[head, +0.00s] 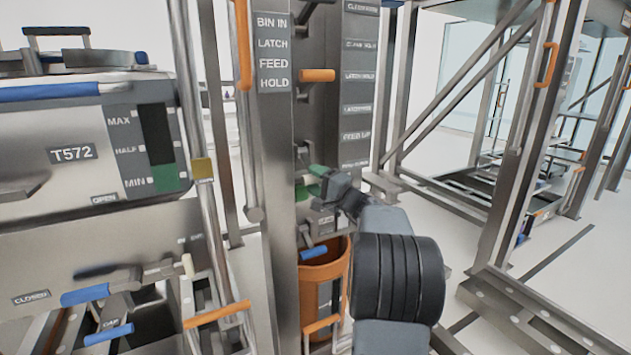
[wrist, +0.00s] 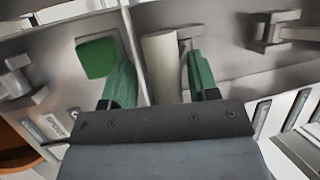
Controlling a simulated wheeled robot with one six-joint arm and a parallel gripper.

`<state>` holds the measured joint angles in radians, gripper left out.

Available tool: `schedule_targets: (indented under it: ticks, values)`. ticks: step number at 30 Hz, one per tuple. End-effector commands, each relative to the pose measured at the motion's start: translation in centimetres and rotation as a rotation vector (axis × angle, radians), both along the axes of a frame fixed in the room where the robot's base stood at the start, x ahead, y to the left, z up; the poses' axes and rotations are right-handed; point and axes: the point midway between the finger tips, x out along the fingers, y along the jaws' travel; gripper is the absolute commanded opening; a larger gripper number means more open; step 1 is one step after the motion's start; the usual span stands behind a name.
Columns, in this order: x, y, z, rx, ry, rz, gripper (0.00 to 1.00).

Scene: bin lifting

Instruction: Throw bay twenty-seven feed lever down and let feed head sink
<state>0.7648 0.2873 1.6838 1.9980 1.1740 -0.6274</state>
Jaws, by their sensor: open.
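In the wrist view, a pale cream cylindrical handle (wrist: 161,68) stands between the two green fingers of my gripper (wrist: 160,72). The fingers are open, one on each side of it, with a gap visible on the left. I take it for the feed lever's handle, but no label on it can be read. In the head view, my gripper (head: 314,182) is at the grey column (head: 272,150), below the plate reading BIN IN, LATCH, FEED, HOLD (head: 273,52). The handle is hidden there. I cannot make out the feed head or a bay number.
A green square (wrist: 97,57) sits left of the handle. A T572 hopper (head: 40,130) stands left; metal frames (head: 505,190) stand right.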

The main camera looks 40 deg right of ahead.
Motion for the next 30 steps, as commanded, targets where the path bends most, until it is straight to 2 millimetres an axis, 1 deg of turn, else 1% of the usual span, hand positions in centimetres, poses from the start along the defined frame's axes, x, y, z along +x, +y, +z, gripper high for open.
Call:
schedule_targets:
  ticks: [5,8,11,21,25,30]
  values:
    - [-0.2,-0.1,0.1,-0.001,-0.002,-0.001,0.55]
    - [-1.1,-0.4,0.0,-0.002,-0.002,-0.003,0.55]
    - [-2.6,-0.8,-0.2,-0.002,-0.002,-0.004,0.55]
    - [-9.1,-2.5,-1.7,0.000,-0.001,-0.004,0.55]
    - [-10.9,-3.0,-2.1,0.000,-0.001,-0.002,0.55]
    - [-12.4,-3.4,-2.6,0.000,0.000,0.000,0.55]
